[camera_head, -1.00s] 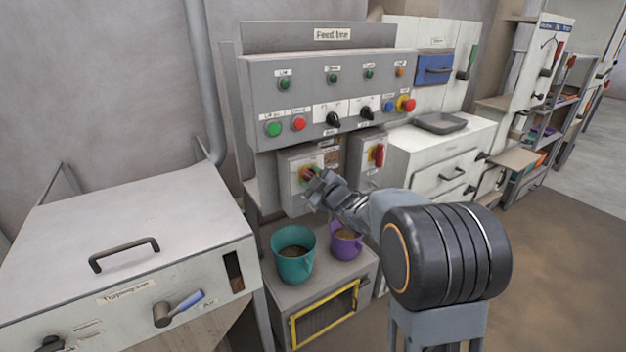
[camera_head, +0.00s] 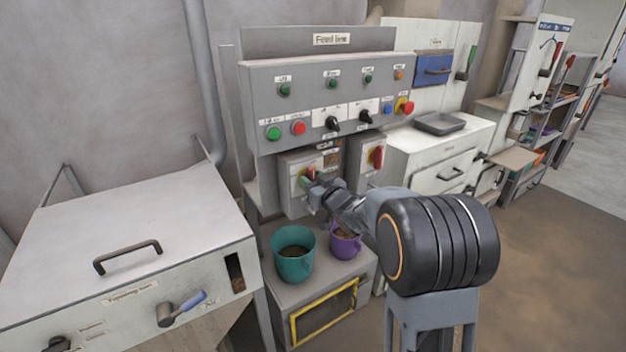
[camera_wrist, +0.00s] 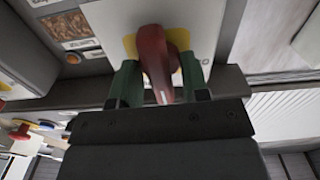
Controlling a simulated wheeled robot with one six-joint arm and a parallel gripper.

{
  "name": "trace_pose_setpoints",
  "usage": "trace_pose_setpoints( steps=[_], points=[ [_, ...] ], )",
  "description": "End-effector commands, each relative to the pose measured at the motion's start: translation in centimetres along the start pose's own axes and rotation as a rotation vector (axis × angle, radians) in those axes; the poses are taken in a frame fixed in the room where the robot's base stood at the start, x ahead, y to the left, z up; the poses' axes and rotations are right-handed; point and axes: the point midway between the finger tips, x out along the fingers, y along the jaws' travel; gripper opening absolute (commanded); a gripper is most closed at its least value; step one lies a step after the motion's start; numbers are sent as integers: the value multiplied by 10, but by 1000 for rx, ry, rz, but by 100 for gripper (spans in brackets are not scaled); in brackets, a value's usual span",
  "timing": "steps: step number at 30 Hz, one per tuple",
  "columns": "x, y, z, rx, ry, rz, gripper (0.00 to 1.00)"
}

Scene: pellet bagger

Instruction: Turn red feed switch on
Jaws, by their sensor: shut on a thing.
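The red feed switch (camera_head: 311,173) is a rotary handle on a yellow plate. It sits on the left grey box below the feed line panel. In the wrist view the red handle (camera_wrist: 154,62) stands between two green fingers and leans slightly off the finger direction. My gripper (camera_head: 316,184) is shut on this handle; it also shows in the wrist view (camera_wrist: 160,82). The gripper hides part of the handle and its plate in the head view, so I cannot read its on or off mark.
A second red switch (camera_head: 377,157) is on the box to the right. The feed line panel (camera_head: 260,105) with buttons and knobs hangs just above. A teal bucket (camera_head: 293,266) and a purple bucket (camera_head: 345,252) stand below my gripper. A grey tray (camera_head: 440,124) lies on the white cabinet.

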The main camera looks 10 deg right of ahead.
Motion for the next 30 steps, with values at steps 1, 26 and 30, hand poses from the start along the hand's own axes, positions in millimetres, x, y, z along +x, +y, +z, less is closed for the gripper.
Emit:
trace_pose_setpoints(
  steps=[1,26,30],
  points=[
    [0,0,-1,16,0,1,18],
    [0,1,0,67,2,1,47],
    [0,0,0,66,1,1,47]
  ],
)
